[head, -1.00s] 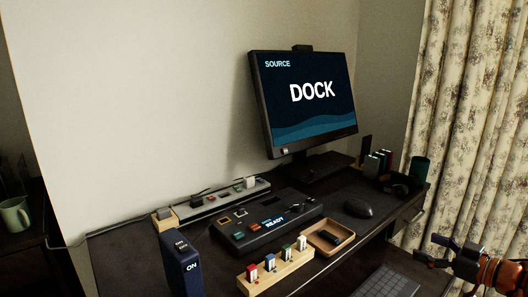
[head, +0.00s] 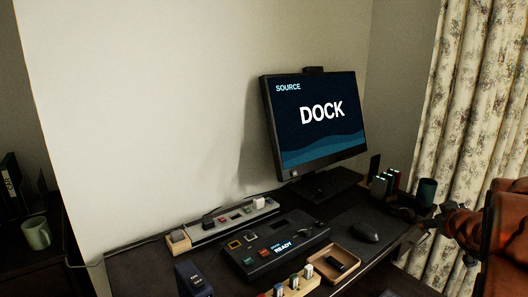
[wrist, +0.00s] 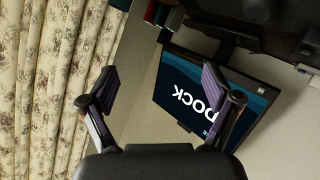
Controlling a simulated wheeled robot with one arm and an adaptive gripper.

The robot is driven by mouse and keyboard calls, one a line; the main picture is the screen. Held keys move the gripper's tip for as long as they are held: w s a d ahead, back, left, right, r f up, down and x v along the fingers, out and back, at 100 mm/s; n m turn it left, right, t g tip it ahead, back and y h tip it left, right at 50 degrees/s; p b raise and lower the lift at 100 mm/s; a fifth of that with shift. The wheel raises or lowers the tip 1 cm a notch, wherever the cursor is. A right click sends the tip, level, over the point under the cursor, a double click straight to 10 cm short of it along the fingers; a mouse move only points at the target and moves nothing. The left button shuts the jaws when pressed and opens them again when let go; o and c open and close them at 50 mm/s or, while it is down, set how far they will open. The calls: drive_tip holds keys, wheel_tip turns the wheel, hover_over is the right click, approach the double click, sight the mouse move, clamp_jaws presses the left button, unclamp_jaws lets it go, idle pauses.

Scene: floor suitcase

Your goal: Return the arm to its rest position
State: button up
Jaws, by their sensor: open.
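My gripper (head: 442,240) is at the right side of the head view, at the end of my orange arm, by the desk's right end and in front of the curtain. In the wrist view my gripper (wrist: 158,80) has its two fingers spread wide apart with nothing between them. Part of the gripper is hard to make out in the head view. The wrist view is turned nearly upside down and shows the monitor (wrist: 190,98) beyond the right finger.
The monitor (head: 318,145) reads DOCK on the dark desk (head: 140,265). A dock box (head: 262,262), a power strip (head: 225,222), a wooden tray (head: 322,272) and a mouse (head: 364,232) lie there. A curtain (head: 455,100) hangs at the right; a mug (head: 36,232) stands far left.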

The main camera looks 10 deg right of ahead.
drive_tip(key=s+a+r+g+y+p, duration=0.2)
drive_tip(key=s+a+g+p, duration=0.5)
drive_tip(key=s+a, duration=1)
drive_tip(key=s+a+r+m+g+y+p, duration=0.1)
drive_tip(key=s+a+g+p, duration=0.6)
drive_tip(key=s+a, duration=1)
drive_tip(key=shift+s+r+y+p, duration=0.45)
drive_tip(key=shift+s+r+y, duration=0.3)
drive_tip(key=shift+r, duration=0.2)
drive_tip(key=shift+a, duration=0.1)
